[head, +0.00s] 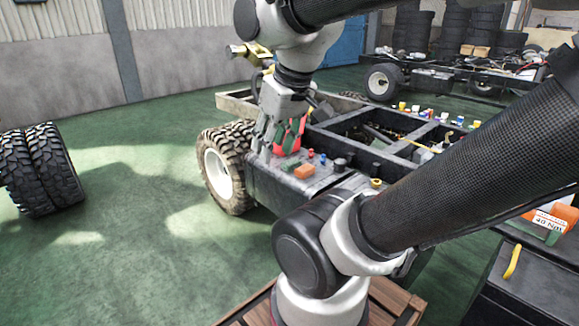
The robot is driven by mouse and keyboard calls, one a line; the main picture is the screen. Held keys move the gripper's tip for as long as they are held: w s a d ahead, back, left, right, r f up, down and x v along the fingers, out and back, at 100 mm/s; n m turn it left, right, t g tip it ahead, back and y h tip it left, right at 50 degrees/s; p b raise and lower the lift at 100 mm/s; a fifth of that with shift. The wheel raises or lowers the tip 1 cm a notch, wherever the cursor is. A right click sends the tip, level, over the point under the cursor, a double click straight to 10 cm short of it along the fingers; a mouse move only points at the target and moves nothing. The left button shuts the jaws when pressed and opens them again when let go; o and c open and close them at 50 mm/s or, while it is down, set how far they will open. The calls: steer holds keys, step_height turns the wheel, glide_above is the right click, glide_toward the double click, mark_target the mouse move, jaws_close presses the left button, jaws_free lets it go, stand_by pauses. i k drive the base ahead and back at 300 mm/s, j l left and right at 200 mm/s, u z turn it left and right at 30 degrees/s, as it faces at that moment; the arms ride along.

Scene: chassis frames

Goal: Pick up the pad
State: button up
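A small flat orange block (304,171), which looks like the pad, lies on top of the black tank (262,178) on the side of the chassis frame. My gripper (272,146) points down over the back left part of that tank, to the left of and behind the orange block, and apart from it. A red object (291,134) shows right at my gripper's fingers, partly hidden by them. I cannot tell whether the fingers touch it or are closed on it.
Small red and blue fittings (311,154) and a dark cap stand close behind the orange block. Chassis rails (380,158) run to the right, with several colored caps along the far rail. A large wheel (226,168) is left of the tank. Green floor at left is clear up to loose tires (38,170).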

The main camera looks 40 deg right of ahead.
mark_target(305, 171)
steer(key=z, duration=1.25)
